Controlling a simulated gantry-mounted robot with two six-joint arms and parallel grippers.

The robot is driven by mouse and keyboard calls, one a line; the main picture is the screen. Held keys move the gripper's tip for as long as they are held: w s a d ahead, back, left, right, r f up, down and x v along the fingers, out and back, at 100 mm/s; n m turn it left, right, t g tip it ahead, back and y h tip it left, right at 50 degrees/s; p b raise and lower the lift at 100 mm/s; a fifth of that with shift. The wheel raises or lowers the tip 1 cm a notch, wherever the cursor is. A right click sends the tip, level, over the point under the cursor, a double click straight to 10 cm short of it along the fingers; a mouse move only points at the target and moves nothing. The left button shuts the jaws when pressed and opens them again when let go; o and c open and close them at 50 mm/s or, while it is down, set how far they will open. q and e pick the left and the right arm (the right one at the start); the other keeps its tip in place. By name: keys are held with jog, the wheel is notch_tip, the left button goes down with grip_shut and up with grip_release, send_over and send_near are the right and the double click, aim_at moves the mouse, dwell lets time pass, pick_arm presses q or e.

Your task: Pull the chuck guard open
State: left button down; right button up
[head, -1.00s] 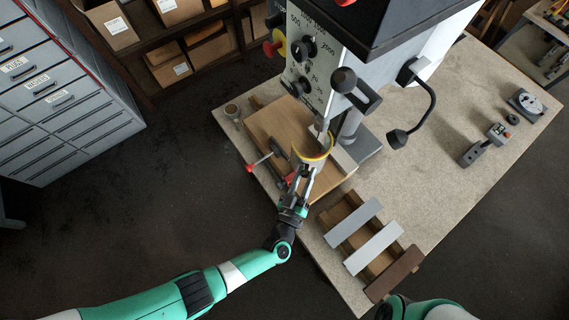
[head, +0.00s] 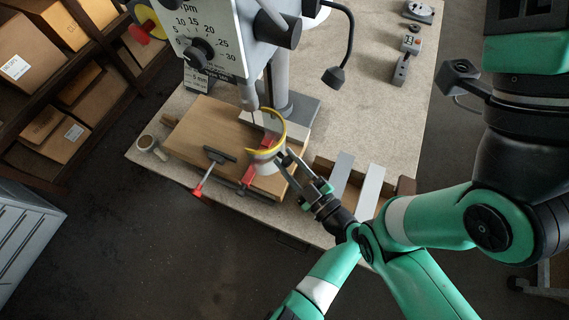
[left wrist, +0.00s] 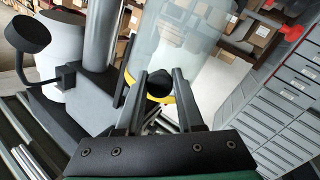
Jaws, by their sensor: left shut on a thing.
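The chuck guard (head: 283,129) is a clear curved shield with a yellow rim, beside the drill press's chuck and bit (head: 251,108). In the head view the bit shows left of the rim's curve. In the left wrist view the clear guard (left wrist: 192,45) rises beyond my fingers, its yellow edge crossing behind them. My left gripper (head: 284,160) reaches it from the lower right and is shut on it, at a dark knob-like part between the fingertips (left wrist: 158,88). The fingers hide part of the contact. My right arm shows at the right; its fingers do not show.
A wooden board (head: 205,125) lies under the chuck, with a red-handled clamp (head: 213,165) at its front. Pale strips (head: 369,185) lie near my left wrist. A bent lamp (head: 337,72) hangs over the bench's middle.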

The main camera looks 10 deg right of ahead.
pick_arm(q)
jog(key=c, duration=0.6)
grip_release()
jog(key=shift+w, duration=0.1)
jog(key=shift+o, duration=0.2)
jog(key=shift+d, duration=0.1)
jog(key=v, duration=1.1)
jog(key=shift+s, duration=0.3)
jog(key=shift+d, duration=0.15)
